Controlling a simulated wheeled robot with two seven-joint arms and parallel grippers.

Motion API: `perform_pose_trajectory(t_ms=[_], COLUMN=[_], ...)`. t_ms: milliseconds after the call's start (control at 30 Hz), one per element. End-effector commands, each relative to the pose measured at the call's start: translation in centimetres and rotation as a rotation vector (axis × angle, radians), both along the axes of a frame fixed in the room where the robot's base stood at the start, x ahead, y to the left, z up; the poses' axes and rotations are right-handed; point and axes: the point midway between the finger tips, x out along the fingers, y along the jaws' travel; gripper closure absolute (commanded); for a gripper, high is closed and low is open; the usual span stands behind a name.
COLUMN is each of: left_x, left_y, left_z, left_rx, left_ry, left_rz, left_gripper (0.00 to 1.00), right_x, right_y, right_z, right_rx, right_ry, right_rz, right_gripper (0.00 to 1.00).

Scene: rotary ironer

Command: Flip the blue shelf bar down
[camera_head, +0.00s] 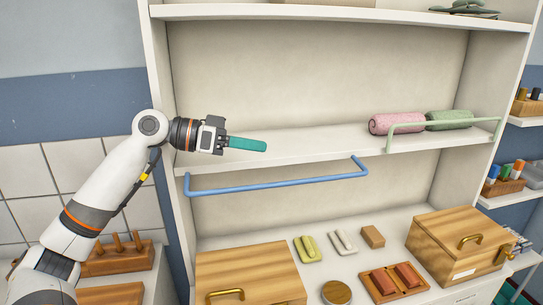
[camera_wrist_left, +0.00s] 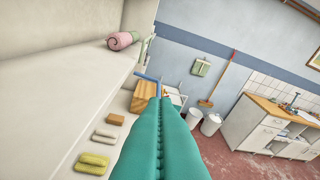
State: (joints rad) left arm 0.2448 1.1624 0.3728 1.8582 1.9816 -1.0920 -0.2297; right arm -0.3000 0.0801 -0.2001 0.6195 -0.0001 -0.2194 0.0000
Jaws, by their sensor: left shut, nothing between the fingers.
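The blue shelf bar (camera_head: 280,184) is a U-shaped rail at the front of the white middle shelf (camera_head: 300,147). In the head view its long rod hangs below the shelf's front edge, with its right end reaching up to that edge. A short piece of the bar shows in the left wrist view (camera_wrist_left: 147,78), just past my fingertips. My left gripper (camera_head: 264,146) has teal fingers that are shut and empty. In the head view it points right, above the left part of the shelf and above the bar. My right gripper is not in view.
A green bar (camera_head: 440,128) stands up at the shelf's right front, before a pink roll (camera_head: 396,122) and a green roll (camera_head: 450,118). Below are wooden boxes (camera_head: 250,272) (camera_head: 455,240), sponges and small blocks on the lower surface. The shelf's left part is clear of objects.

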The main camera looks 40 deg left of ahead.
Motion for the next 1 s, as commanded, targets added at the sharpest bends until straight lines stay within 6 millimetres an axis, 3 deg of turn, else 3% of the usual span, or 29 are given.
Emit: perform_pose_trajectory(t_ms=[33, 233, 300, 567, 1000], left_x=[0.6, 2.8, 2.7, 2.1, 2.0], left_y=[-0.7, -2.9, -3.0, -3.5, -3.6], left_z=[0.4, -0.3, -1.7, -4.1, -4.7], left_rx=[-0.001, -0.001, -0.001, -0.002, 0.000], left_ry=[0.000, -0.002, 0.002, 0.001, -0.002], left_rz=[-0.002, -0.002, -0.001, 0.000, 0.001], left_gripper=[1.00, 1.00, 1.00, 1.00, 1.00], right_x=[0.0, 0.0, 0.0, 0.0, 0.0], right_y=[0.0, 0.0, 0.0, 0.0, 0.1], right_z=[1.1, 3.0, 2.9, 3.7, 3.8], right_rx=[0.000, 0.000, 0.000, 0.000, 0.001], right_ry=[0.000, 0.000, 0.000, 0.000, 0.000], right_rz=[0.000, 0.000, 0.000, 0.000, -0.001], right_gripper=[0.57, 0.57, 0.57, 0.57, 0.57])
